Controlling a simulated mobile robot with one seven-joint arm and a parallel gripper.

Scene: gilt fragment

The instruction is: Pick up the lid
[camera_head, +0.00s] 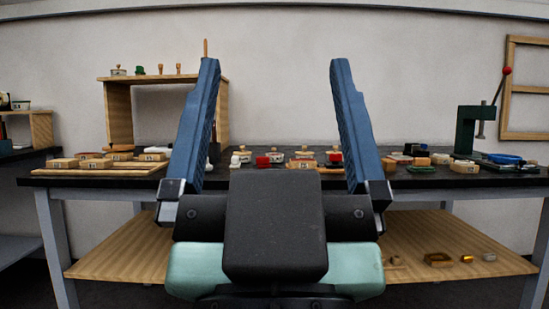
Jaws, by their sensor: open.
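My gripper (275,62) is in the foreground with its two blue fingers wide apart and nothing between them. It points toward the dark-topped workbench (420,182), and the fingers stand up in front of the bench and wall. I cannot tell for sure which object is the lid. A small round piece with a wooden knob (304,153) sits on the bench, seen between the fingers and beyond them. A small pale pot with a knobbed top (118,71) stands on the wooden shelf box at left. The fingers and gripper body hide parts of the bench.
Several small wooden blocks lie on a board (85,171) at the bench's left. A dark green press (466,130) with a red-knobbed lever stands at right. A wooden lower shelf (450,245) holds several small items.

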